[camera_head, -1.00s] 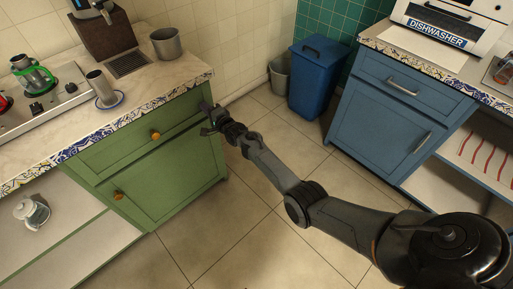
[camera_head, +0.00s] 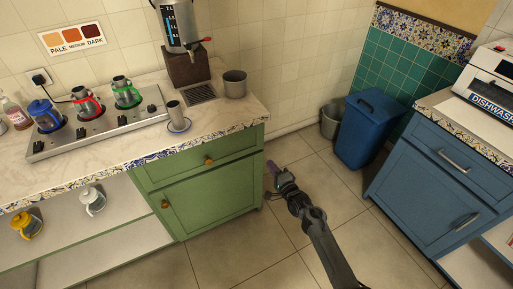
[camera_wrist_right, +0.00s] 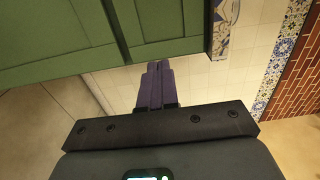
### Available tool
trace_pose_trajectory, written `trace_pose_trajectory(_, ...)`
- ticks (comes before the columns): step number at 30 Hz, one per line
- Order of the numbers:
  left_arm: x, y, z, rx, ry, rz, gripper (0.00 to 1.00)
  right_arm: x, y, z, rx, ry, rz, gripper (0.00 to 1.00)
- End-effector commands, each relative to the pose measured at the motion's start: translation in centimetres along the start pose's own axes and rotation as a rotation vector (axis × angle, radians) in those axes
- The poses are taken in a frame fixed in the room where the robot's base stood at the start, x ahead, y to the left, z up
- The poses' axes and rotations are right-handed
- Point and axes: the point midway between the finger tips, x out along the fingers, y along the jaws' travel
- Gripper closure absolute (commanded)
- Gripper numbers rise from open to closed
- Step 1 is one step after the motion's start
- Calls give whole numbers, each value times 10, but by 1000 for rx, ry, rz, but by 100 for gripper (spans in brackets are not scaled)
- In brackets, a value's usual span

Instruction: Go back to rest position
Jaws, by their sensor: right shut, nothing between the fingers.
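My right gripper (camera_head: 272,168) is beside the right end of the green cabinet (camera_head: 212,193), below the counter top and above the floor. In the right wrist view its two purple fingers (camera_wrist_right: 155,86) lie together with nothing between them. The green cabinet door (camera_wrist_right: 60,30) shows just beyond the fingers there; I cannot tell the exact gap. My left gripper is not in view.
A blue bin (camera_head: 366,130) and blue cabinet (camera_head: 440,175) stand right. Floor between is clear.

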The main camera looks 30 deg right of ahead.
Motion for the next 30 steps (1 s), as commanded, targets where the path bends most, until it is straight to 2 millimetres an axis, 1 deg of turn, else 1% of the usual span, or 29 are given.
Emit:
trace_pose_trajectory(2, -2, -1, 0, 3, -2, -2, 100, -4, 0, 0, 0, 0, 1, 100)
trace_pose_trajectory(5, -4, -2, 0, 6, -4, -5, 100, -12, 7, -1, -2, 0, 16, 100)
trace_pose_trajectory(8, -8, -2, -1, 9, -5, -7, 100, -28, 25, -3, -6, 0, 52, 100)
trace_pose_trajectory(11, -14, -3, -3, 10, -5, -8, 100, -55, 53, -1, -17, -12, 113, 100)
trace_pose_trajectory(12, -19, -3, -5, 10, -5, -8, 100, -71, 62, 3, -31, -25, 137, 100)
trace_pose_trajectory(14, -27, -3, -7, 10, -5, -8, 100, -95, 67, 9, -60, -49, 160, 100)
trace_pose_trajectory(15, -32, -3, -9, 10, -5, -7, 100, -110, 65, 15, -83, -68, 169, 100)
trace_pose_trajectory(17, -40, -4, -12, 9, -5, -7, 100, -135, 62, 27, -126, -102, 207, 100)
trace_pose_trajectory(18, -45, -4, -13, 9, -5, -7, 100, -151, 58, 37, -174, -128, 243, 100)
trace_pose_trajectory(20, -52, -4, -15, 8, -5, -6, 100, -174, 51, 54, -263, -173, 305, 100)
trace_pose_trajectory(21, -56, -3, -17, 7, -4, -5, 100, -189, 45, 66, -331, -204, 348, 100)
trace_pose_trajectory(23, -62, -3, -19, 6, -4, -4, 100, -212, 33, 83, -444, -256, 414, 100)
trace_pose_trajectory(24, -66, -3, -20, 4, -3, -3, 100, -228, 24, 95, -523, -295, 457, 100)
trace_pose_trajectory(26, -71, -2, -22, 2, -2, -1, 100, -251, 7, 112, -644, -359, 521, 100)
trace_pose_trajectory(27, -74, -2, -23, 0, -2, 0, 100, -266, -6, 123, -725, -404, 562, 100)
trace_pose_trajectory(29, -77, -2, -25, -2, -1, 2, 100, -288, -25, 136, -841, -476, 617, 100)
trace_pose_trajectory(30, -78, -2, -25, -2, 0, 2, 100, -301, -38, 143, -914, -527, 648, 100)
